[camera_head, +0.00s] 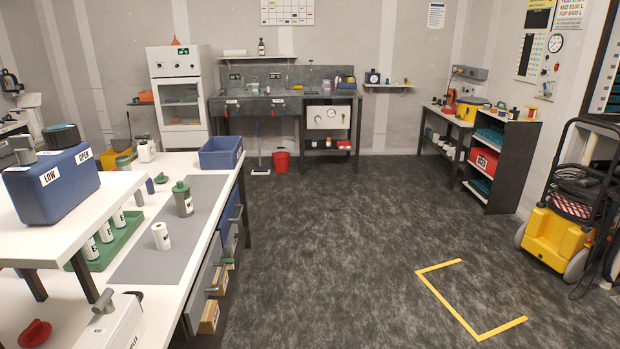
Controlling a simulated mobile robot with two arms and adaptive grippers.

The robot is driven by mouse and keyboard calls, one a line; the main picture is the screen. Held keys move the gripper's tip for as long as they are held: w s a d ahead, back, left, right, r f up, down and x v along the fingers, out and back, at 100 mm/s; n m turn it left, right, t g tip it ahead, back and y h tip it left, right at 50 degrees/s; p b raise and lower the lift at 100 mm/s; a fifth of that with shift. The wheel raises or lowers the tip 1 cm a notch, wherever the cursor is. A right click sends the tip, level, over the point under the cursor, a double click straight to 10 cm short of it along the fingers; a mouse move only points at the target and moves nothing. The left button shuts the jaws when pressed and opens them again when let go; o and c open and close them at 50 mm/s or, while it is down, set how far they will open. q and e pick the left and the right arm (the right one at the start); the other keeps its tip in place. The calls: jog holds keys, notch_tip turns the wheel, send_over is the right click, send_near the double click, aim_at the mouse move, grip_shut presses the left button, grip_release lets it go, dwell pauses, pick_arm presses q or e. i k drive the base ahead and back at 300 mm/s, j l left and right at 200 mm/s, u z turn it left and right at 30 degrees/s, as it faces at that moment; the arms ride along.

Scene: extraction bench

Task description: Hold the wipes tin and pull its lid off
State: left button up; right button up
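A grey-green cylindrical container with a green lid (182,199) stands upright on the grey mat (150,262) on the white bench at the left. Its lid is on. It looks like the wipes tin, but its small white label is too small to read. A white cylinder with a dark mark (160,236) stands upright on the same mat, nearer and a little to the left, apart from it. Neither of my grippers shows in the head view, and nothing is touching the container.
A blue bin (220,153) stands at the bench's far end. A green rack (105,245) with several white cylinders lies left of the mat. A raised white shelf (60,225) bears a blue LOW/OPEN box (52,188). Drawers line the bench's right side; the floor beyond (330,230) is clear.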

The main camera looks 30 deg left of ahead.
aim_at(183, 203)
jog(key=i+j+u, duration=0.15)
jog(key=i+u, duration=0.3)
jog(key=i+l+u, duration=0.1)
jog(key=i+u, duration=0.35)
jog(key=i, duration=0.15)
jog(key=i+l+u, duration=0.2)
jog(key=i+u, duration=0.25)
jog(key=i+l+u, duration=0.5)
